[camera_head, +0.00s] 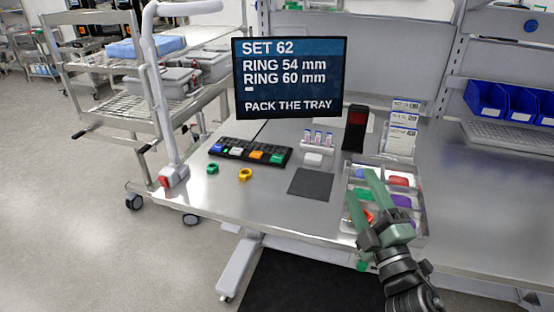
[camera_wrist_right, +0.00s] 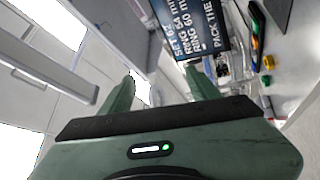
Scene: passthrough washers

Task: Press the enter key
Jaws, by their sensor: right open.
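A black keypad (camera_head: 250,151) lies on the left of the steel table, with blue, white, orange and green keys. It is too small to read which key is the enter key. The monitor (camera_head: 290,77) behind it reads "SET 62, RING 54 mm, RING 60 mm, PACK THE TRAY"; it also shows in the right wrist view (camera_wrist_right: 197,28). My right gripper (camera_head: 362,182) is open, over the clear tray at the right, well away from the keypad. It also shows in the right wrist view (camera_wrist_right: 160,78), with nothing between its fingers. My left gripper is not in view.
The clear tray (camera_head: 424,226) holds several coloured items. A green ring (camera_head: 212,169) and a yellow ring (camera_head: 245,174) lie in front of the keypad. A dark pad (camera_head: 311,184) lies mid-table. A white post (camera_head: 157,95) stands at the left edge.

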